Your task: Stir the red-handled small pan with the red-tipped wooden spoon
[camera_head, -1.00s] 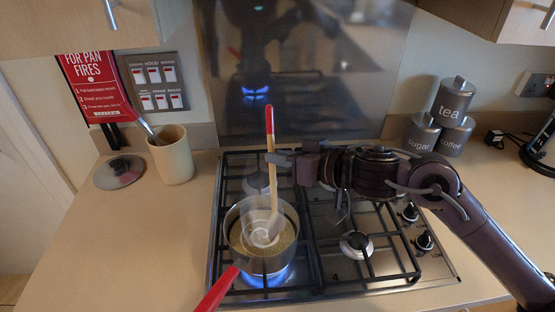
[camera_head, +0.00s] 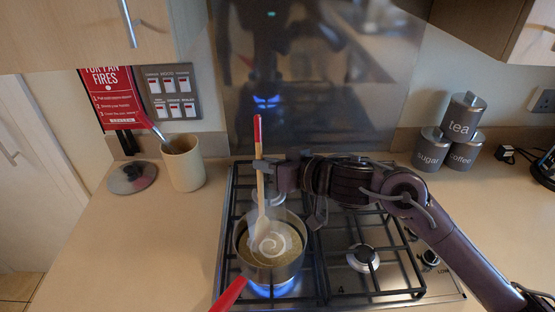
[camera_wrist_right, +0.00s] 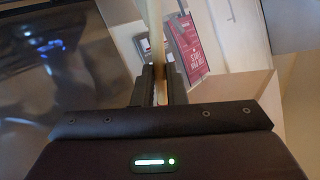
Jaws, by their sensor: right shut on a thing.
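The small pan (camera_head: 270,270) sits over a lit blue flame at the hob's front left, with its red handle (camera_head: 229,294) pointing to the lower left. It holds a yellowish liquid with a pale swirl. The red-tipped wooden spoon (camera_head: 260,175) stands nearly upright with its bowl end in the liquid and its red tip up. My right gripper (camera_head: 264,166) is shut on the spoon's shaft, above the pan. In the right wrist view the shaft (camera_wrist_right: 155,40) runs up between the fingers (camera_wrist_right: 160,85). My left gripper is not in view.
Black grates and burners cover the hob (camera_head: 340,285). Grey canisters (camera_head: 462,118) stand at the back right. The front left counter (camera_head: 150,250) is clear.

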